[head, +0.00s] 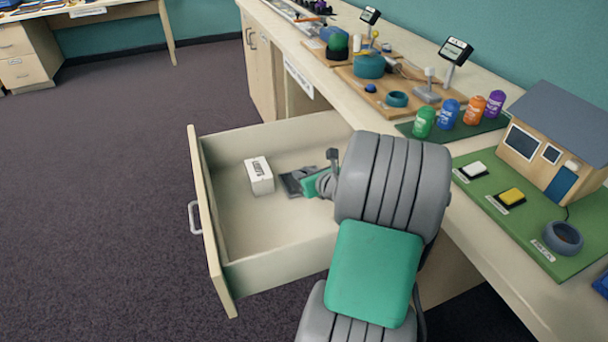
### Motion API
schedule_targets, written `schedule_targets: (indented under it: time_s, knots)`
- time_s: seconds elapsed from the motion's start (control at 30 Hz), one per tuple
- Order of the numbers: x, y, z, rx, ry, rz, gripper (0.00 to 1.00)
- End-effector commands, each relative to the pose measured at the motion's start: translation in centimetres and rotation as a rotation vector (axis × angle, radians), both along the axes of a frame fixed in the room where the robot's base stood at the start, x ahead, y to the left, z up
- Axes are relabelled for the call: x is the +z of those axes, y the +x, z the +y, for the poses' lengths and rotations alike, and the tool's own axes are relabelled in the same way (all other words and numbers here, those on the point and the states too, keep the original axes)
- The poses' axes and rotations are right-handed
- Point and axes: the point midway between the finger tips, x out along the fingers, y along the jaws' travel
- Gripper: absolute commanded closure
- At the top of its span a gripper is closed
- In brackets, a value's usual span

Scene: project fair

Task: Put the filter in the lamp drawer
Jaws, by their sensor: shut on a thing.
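The drawer (207,225) is pulled out from the counter and open at the top. My gripper (291,184) is over the inside of the drawer, to the right of a small white box, with its dark fingers pointing left. The fingers are small in the head view, and my wrist and arm cover part of the area. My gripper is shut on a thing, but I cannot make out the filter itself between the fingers. I cannot tell whether the fingers or what they hold touch the drawer floor.
A white lettered box (259,175) sits in the drawer. On the counter are a wooden board (352,87) with several parts, several coloured bottles on a dark green mat (407,129), and a model house (553,140) on a green base (540,235). The drawer's front left floor is bare.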

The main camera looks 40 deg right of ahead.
Motion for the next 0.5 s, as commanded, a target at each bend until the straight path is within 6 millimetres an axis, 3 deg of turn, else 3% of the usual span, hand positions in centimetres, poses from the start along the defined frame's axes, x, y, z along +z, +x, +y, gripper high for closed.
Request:
schedule_targets:
  time_s: [0.07, 0.1, 0.33, 0.5]
  knots:
    - [-0.3, -0.01, 0.01, 0.0, 0.001, 0.001, 1.0]
    - [-0.24, -0.01, 0.01, 0.0, 0.001, 0.001, 0.76]
    - [-0.22, -0.02, 0.01, 0.0, 0.001, 0.001, 0.58]
    - [-0.22, -0.02, 0.03, 0.0, 0.001, 0.001, 0.58]
